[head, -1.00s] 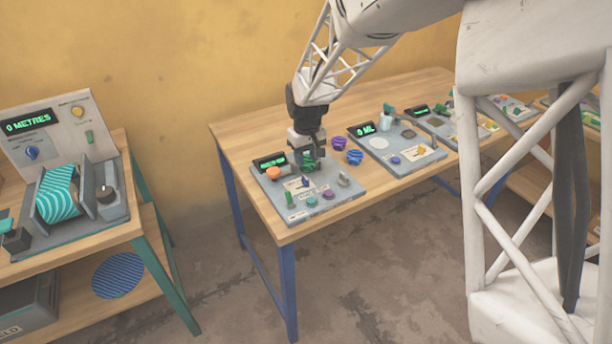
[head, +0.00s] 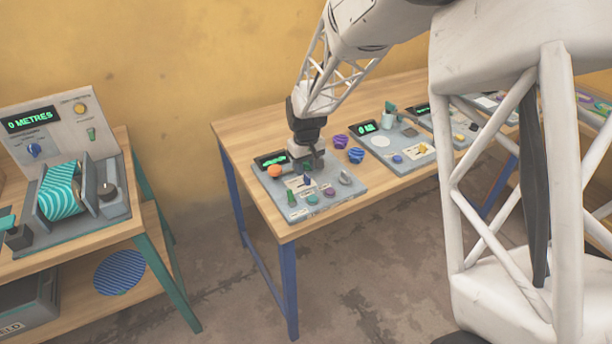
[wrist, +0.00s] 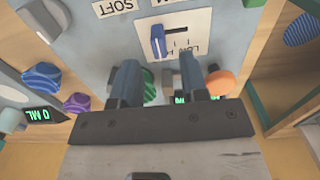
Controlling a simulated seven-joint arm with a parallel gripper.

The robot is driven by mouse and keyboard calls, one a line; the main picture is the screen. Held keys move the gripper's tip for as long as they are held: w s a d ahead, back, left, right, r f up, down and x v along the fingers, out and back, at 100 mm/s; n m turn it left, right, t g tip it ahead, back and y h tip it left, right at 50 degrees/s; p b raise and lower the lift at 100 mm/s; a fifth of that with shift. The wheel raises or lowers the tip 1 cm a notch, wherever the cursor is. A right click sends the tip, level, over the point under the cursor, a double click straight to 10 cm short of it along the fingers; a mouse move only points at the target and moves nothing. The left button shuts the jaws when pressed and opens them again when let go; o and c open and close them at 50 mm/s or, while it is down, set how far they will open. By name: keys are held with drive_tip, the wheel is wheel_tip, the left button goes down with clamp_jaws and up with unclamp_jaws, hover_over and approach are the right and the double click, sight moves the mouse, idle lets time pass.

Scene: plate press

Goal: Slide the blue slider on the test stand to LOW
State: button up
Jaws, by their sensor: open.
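The blue slider (wrist: 157,42) stands in a short dark slot on a white label in the wrist view. It is at the left end there; the letters LOW (wrist: 195,49) are at the right. In the head view the blue slider (head: 307,180) is just in front of my gripper (head: 308,164), on the grey panel of the test stand (head: 328,203). In the wrist view my gripper (wrist: 159,72) is open, its two fingers apart and nothing held. The slider shows beyond the fingertips, apart from them. A finger partly hides a green knob (wrist: 149,88).
An orange knob (head: 275,171) sits left of my gripper. A second panel (head: 395,150) is to the right.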

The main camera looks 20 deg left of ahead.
sight(306, 174)
drive_tip(key=shift+f, duration=2)
clamp_jaws()
